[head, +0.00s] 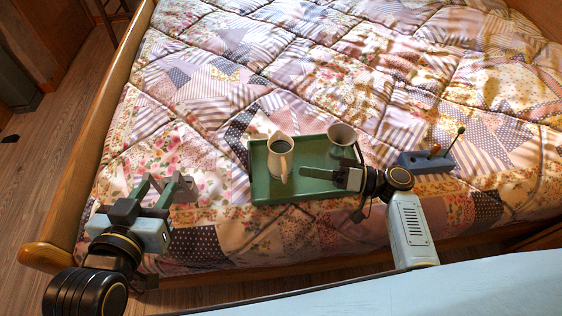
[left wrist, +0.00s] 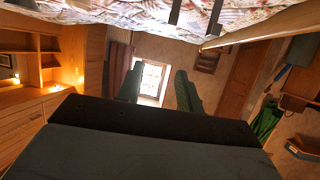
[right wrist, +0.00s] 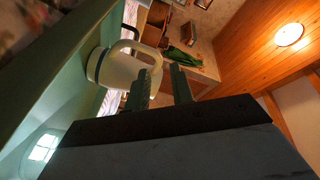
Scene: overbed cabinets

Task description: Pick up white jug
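The white jug (head: 280,157) stands upright on a green tray (head: 262,188) on the bed, with dark contents or a dark inside. My right gripper (head: 325,168) is just right of it, low over the tray, its fingers apart. In the right wrist view the jug (right wrist: 113,69) appears sideways, its handle reaching to the tips of my right gripper (right wrist: 159,72). I cannot tell whether the handle is between the fingers or touching them. My left gripper (head: 165,187) is open and empty, left of the tray; its parted fingers show in the left wrist view (left wrist: 158,80).
A white cup (head: 342,136) stands on the tray behind my right gripper. A blue-grey block (head: 422,161) with upright pegs, one green-topped, lies right of the tray. The wooden bed frame (head: 98,135) runs along the left. The quilt behind the tray is clear.

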